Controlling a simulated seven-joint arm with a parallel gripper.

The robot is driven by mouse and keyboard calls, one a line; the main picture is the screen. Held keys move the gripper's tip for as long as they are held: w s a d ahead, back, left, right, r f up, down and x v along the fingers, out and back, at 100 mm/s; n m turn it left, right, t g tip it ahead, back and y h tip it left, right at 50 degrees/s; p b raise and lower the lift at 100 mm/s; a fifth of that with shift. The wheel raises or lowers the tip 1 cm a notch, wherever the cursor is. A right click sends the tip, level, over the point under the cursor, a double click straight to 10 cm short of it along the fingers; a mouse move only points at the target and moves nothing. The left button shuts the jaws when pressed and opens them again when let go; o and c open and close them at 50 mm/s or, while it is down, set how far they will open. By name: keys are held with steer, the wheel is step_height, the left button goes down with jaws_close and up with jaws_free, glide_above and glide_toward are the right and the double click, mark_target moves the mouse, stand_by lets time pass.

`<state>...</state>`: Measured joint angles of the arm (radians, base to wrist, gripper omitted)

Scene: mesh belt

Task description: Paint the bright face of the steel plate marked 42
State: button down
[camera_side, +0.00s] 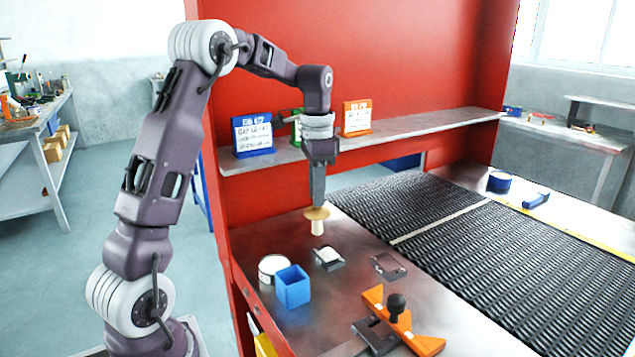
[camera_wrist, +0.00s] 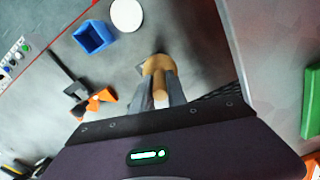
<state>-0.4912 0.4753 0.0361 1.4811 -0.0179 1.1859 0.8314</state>
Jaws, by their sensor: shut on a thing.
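My gripper (camera_side: 318,203) points down above the steel bench and is shut on a wooden-coloured tool (camera_side: 317,214) with a wide tan collar and a pale round end below. In the wrist view my gripper (camera_wrist: 160,84) has the tan tool (camera_wrist: 157,65) between its fingers. The pale end appears to hang just above the bench; contact is unclear. I can read no 42 on any plate. A small dark holder (camera_side: 328,264) with a pale pad lies in front of the tool. A flat dark frame (camera_side: 389,274) lies to its right.
A round white-topped tin (camera_side: 273,266) and an open blue box (camera_side: 292,288) stand at the front left of the bench. An orange fixture (camera_side: 421,343) with a black knob is nearer. The dark mesh belt (camera_side: 480,250) runs at right. A shelf (camera_side: 420,124) carries several coloured cards.

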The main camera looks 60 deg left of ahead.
mark_target(319, 213)
steer(key=shift+f, duration=1.95)
steer(key=shift+d+f, duration=0.25)
steer(key=shift+d, duration=2.85)
steer(key=shift+a+r, duration=0.2)
steer(key=shift+a, duration=0.85)
steer(key=shift+a+r, duration=0.25)
steer(key=shift+a, duration=0.75)
steer(key=shift+a+r, duration=0.2)
steer(key=shift+a, duration=0.85)
steer(key=shift+r, duration=3.25)
steer(key=shift+f, duration=0.1)
